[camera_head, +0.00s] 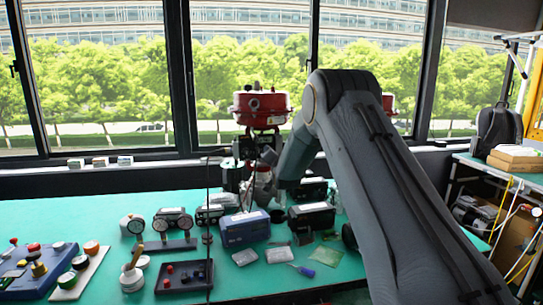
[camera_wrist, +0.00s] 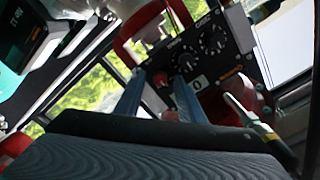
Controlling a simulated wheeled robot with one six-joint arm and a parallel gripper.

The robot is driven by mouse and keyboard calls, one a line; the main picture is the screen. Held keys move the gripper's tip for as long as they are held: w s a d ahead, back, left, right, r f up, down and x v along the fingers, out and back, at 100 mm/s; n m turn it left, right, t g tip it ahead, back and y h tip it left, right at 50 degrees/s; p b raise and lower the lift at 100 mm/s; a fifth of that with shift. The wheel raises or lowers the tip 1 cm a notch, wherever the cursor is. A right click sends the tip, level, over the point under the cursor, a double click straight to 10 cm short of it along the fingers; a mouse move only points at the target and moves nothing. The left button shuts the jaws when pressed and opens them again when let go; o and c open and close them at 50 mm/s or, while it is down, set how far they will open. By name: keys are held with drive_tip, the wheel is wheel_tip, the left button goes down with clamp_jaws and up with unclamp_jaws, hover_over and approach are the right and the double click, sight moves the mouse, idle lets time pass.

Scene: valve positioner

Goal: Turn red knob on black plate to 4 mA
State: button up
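In the wrist view a black plate (camera_wrist: 236,48) with white markings and round dark dials (camera_wrist: 212,42) fills the upper right, tilted in the picture. I cannot make out a 4 mA mark or a pointer. A small dark reddish knob (camera_wrist: 160,79) appears near the plate's lower left edge; I cannot tell for sure that it is the red knob. My gripper (camera_wrist: 157,84) shows two blue-grey fingers spread apart, one on each side of that spot. Contact cannot be told.
The green table (camera_head: 100,215) holds gauges (camera_head: 132,225), a blue box (camera_head: 244,228), a button panel (camera_head: 183,277) and a screwdriver (camera_head: 301,270). Windows stand behind.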

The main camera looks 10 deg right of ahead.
drive_tip(key=shift+s, duration=0.1)
drive_tip(key=s+b, duration=0.1)
drive_tip(key=s, duration=0.6)
drive_tip(key=shift+s+b, duration=0.3)
